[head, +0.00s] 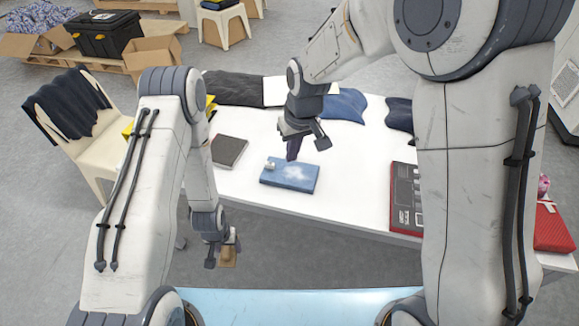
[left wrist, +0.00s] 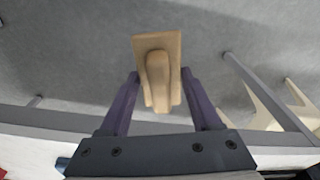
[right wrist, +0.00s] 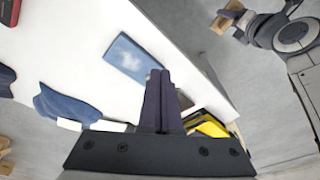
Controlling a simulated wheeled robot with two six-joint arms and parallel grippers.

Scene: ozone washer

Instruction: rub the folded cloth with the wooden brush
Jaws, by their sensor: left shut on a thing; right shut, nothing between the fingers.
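The folded cloth (head: 300,183) is a flat blue rectangle with a pale white patch, lying near the front edge of the white table; it also shows in the right wrist view (right wrist: 128,60). My left gripper (head: 223,248) is shut on the wooden brush (head: 228,257), low in front of the table and clear of the cloth. In the left wrist view the brush (left wrist: 157,70) sits between the fingers, its flat block outward. My right gripper (head: 293,150) is shut and empty, its fingers just above and behind the cloth. I cannot tell whether they touch it.
On the table (head: 345,190), a dark flat item (head: 229,151) lies left of the cloth. Dark and blue garments (head: 346,104) lie along the back, and a red-edged panel (head: 405,199) lies to the right. A chair (head: 85,125) stands left of the table.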

